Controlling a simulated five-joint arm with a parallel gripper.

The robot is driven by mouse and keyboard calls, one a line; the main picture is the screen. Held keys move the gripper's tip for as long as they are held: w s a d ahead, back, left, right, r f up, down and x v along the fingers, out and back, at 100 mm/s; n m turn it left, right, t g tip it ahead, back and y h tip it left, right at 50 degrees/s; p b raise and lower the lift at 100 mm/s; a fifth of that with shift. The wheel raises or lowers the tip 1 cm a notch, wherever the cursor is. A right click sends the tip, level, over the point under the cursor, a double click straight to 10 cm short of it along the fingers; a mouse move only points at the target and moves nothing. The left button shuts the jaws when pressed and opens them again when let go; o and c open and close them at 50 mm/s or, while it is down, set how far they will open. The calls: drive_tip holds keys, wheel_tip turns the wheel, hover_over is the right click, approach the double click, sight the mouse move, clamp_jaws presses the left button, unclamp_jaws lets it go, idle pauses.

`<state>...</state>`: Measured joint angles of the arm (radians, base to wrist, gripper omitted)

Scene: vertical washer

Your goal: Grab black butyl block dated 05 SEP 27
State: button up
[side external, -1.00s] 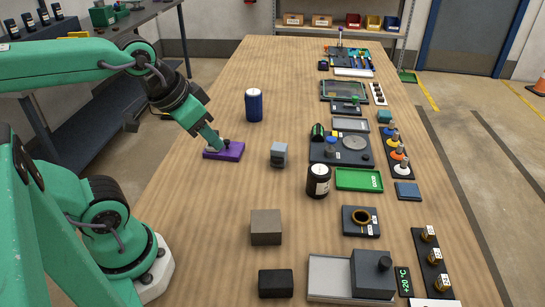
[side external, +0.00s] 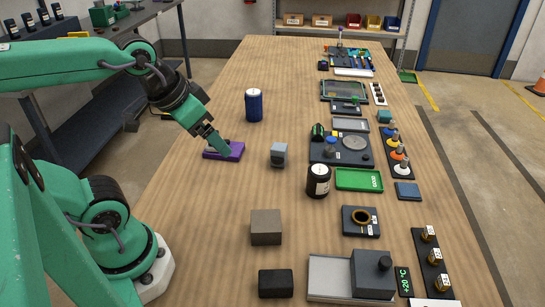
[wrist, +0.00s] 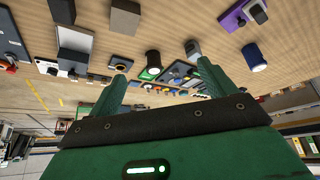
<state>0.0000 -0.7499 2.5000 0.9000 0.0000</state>
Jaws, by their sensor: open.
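A black block (side external: 276,283) lies on the wooden table at the near edge of the side view; it also shows at the top of the wrist view (wrist: 62,11). I cannot read any date on it. A larger grey-brown block (side external: 266,227) stands just behind it, also in the wrist view (wrist: 124,17). A small grey block (side external: 279,155) sits farther back. My gripper (side external: 222,148) is over or in front of the purple holder, far from the black block. In the wrist view my gripper's fingers (wrist: 162,74) are apart with nothing between them.
The purple holder (side external: 234,151) is close to my gripper, with a blue can (side external: 254,105) behind it. A black jar (side external: 318,181) and green tray (side external: 359,180) stand mid-table. A grey machine (side external: 372,274) is right of the black block. The table's left-middle is clear.

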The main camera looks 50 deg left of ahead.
drive_tip(key=shift+w, duration=0.1)
drive_tip(key=n+g, duration=0.5)
hover_over(318, 179)
drive_tip(key=w+a, duration=0.2)
wheel_tip(318, 179, down, 14)
drive_tip(key=shift+s+d+f, duration=0.1)
drive_tip(key=shift+f, duration=0.05)
drive_tip(key=shift+w+d+f+g, duration=0.15)
drive_tip(key=shift+w+f+g, duration=0.15)
drive_tip(key=shift+f, duration=0.25)
drive_tip(key=shift+f, duration=0.15)
drive_tip(key=shift+a+f, duration=0.2)
drive_tip(key=shift+f, duration=3.55)
